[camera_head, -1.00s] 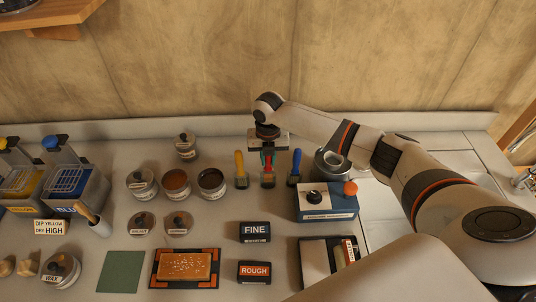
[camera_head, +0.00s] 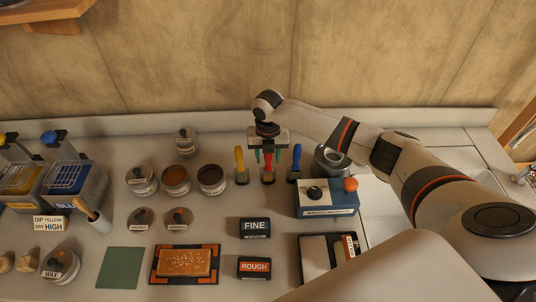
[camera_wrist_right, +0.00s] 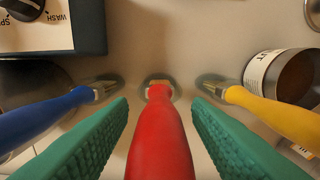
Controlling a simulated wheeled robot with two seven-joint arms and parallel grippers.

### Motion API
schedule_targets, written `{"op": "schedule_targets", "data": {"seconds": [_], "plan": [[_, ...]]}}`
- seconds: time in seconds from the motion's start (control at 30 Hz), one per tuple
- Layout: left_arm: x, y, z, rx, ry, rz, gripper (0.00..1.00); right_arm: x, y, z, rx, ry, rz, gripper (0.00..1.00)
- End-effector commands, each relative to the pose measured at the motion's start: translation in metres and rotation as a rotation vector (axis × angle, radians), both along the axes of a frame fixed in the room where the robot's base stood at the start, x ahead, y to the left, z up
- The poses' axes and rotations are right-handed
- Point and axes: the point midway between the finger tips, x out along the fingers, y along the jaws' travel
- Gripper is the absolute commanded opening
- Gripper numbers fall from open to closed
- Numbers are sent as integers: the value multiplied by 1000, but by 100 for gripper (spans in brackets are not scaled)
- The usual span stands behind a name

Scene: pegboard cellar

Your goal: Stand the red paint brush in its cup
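In the right wrist view, the red handle (camera_wrist_right: 160,135) rises between the two open fingers (camera_wrist_right: 160,140) with a gap on each side. My left gripper is not in view.
The yellow and blue handles stand close outside the fingers. A metal pot (camera_head: 331,159) and a blue-and-white washer box (camera_head: 325,200) are to the right. Several open tins, such as the dark one (camera_head: 211,180), stand to the left. The back wall is close behind.

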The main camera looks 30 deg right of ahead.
Motion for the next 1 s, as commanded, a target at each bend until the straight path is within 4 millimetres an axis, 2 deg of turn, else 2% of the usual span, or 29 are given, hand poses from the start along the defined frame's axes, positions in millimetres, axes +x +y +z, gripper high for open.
{"op": "schedule_targets", "data": {"seconds": [0.27,0.37,0.73,0.9,1.0], "plan": [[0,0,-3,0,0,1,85,1,0,6,0,-2,0,45],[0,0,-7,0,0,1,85,1,0,20,0,-4,0,45],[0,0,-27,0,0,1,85,0,0,95,0,-5,0,45],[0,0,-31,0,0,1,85,0,0,115,0,-1,0,45],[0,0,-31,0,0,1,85,-1,0,119,0,-1,0,45]]}}
